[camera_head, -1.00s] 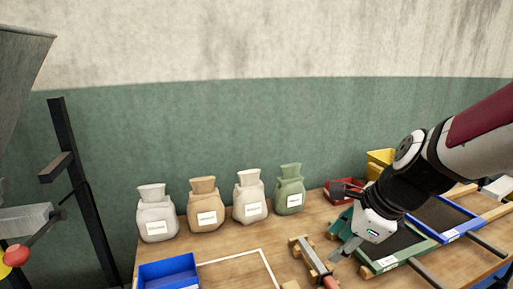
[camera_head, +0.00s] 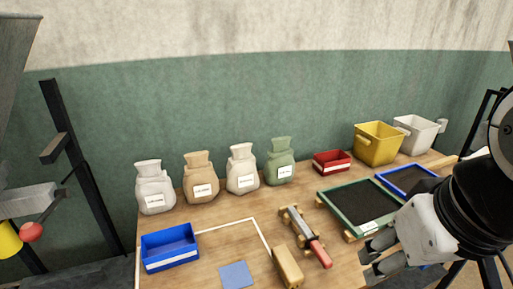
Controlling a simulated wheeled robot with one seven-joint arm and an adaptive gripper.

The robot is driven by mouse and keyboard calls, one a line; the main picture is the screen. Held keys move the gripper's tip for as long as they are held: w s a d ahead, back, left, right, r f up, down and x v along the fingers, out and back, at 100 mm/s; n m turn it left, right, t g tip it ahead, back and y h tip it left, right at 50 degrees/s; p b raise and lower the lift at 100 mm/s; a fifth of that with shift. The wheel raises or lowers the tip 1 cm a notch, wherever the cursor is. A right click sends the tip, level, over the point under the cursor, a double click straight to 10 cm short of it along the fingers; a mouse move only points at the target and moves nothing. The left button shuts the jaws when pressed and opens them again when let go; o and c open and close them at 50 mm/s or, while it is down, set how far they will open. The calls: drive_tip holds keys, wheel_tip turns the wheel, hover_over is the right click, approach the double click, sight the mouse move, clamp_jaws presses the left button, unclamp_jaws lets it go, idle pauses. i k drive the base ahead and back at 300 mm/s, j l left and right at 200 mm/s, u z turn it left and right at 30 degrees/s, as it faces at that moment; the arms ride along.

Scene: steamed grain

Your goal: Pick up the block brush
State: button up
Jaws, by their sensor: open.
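A tan wooden block (camera_head: 288,267) lies on the bench at the bottom of the head view, and its shape fits the block brush. I cannot make out bristles on it. My gripper (camera_head: 371,257) is at the lower right, open, with its two fingers pointing left toward the block. It is apart from the block, to its right, and nothing shows between the fingers.
A red-handled tool (camera_head: 319,252) rests on wooden supports just behind the block. A blue bin (camera_head: 170,249) and blue square (camera_head: 236,275) lie left. Several sacks (camera_head: 242,170) line the wall. A green-framed tray (camera_head: 338,208), red bin (camera_head: 332,162) and yellow bin (camera_head: 378,143) stand right.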

sight(291, 274)
drive_tip(key=l+u, duration=0.25)
drive_tip(key=u, duration=0.15)
drive_tip(key=l+u, duration=0.2)
drive_tip(key=u, duration=0.15)
drive_tip(key=k+l+u, duration=0.1)
drive_tip(key=u, duration=0.3)
drive_tip(key=l, duration=0.1)
